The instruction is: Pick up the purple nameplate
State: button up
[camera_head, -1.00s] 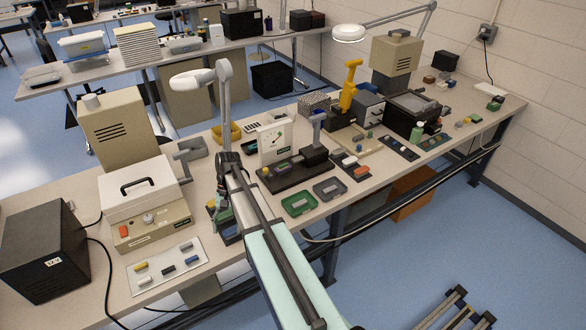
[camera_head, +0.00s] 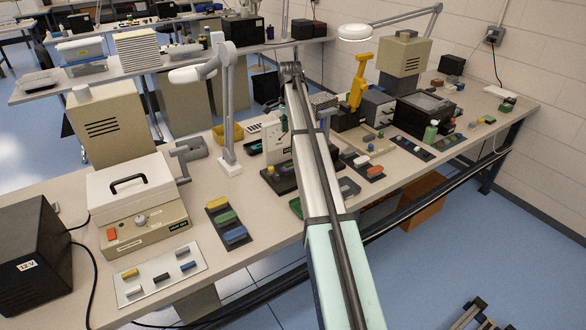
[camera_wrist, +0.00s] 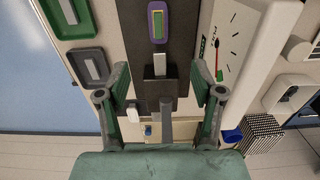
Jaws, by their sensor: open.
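The purple nameplate (camera_wrist: 157,22) shows at the top of the wrist view, a rounded purple piece with a green and yellow middle. It lies on the dark base (camera_wrist: 184,40) of a press, in line with a light metal block. My gripper (camera_wrist: 158,70) is open, with its fingers apart on either side of the dark base and nothing held between them. The nameplate lies beyond the fingertips, near the picture's top edge.
A white dial gauge (camera_wrist: 237,50) stands close to the right finger in the wrist view. A green tray (camera_wrist: 68,17) and a grey tray (camera_wrist: 89,66) lie to the left. In the head view, a dark board with yellow, green and blue pieces (camera_head: 227,221) lies left of my arm.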

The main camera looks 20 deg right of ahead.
jog(key=p, duration=0.2)
send_over(291, 163)
notch_tip(291, 163, down, 9)
jog(key=shift+w+r, duration=0.15)
jog(key=shift+r, duration=0.05)
jog(key=shift+f+p, duration=0.8)
jog(key=shift+f, duration=1.8)
jog(key=shift+f, duration=0.25)
grip_shut()
jog(key=shift+r, duration=0.1)
